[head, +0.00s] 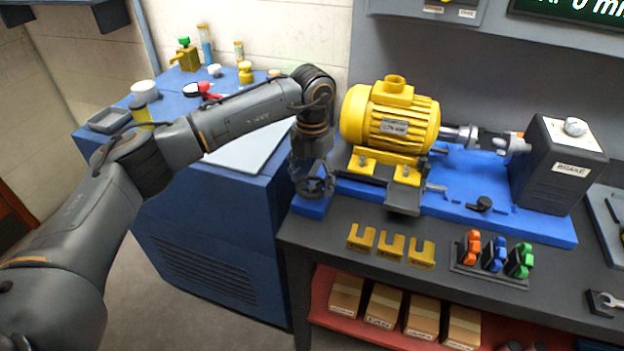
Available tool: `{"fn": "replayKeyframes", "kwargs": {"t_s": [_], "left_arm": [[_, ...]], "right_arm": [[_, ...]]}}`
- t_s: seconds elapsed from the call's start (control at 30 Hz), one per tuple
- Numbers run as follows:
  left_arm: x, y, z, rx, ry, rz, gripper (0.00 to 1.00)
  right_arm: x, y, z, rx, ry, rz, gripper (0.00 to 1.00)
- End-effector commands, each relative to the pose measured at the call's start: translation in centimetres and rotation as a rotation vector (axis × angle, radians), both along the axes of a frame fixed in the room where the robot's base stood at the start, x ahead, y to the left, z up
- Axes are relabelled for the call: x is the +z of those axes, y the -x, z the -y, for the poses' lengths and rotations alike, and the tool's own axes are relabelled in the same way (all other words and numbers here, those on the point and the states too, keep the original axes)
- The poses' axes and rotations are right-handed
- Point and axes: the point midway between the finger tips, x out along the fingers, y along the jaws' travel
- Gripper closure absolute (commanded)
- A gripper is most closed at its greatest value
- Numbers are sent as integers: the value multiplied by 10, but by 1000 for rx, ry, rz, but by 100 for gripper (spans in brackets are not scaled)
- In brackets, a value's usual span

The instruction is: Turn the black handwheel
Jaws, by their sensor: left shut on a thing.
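The black handwheel (318,189) is at the left end of the blue motor bed, low beside the yellow motor (390,118). My left gripper (311,172) points down at it from above and is shut on it. The gripper's dark fingers and the wheel overlap, so the exact grip on the rim is hard to make out. The wheel's far side is partly hidden by the gripper. My right gripper is not in view.
The blue base (455,190) carries the motor, its shaft coupling and the black brake box (557,165). Yellow slotted shims (391,248) and a rack of coloured clamps (494,256) lie in front. A blue cabinet (215,240) stands left, under my left arm.

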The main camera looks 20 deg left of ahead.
Motion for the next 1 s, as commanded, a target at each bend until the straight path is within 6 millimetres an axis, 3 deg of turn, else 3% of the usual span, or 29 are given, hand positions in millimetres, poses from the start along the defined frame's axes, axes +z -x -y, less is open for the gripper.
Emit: {"fn": "replayKeyframes", "kwargs": {"t_s": [0.3, 0.77, 0.8, 0.9, 1.0], "left_arm": [[2, -1, -1, 100, -1, 3, 62], [2, -1, -1, 118, 0, 4, 62], [2, -1, -1, 118, 0, 4, 28], [1, -1, -1, 116, 0, 4, 8], [1, -1, -1, 115, 0, 3, 8]], "right_arm": [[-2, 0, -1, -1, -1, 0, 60], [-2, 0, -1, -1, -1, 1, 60], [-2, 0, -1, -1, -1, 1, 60], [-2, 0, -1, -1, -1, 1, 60], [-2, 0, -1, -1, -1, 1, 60]]}}
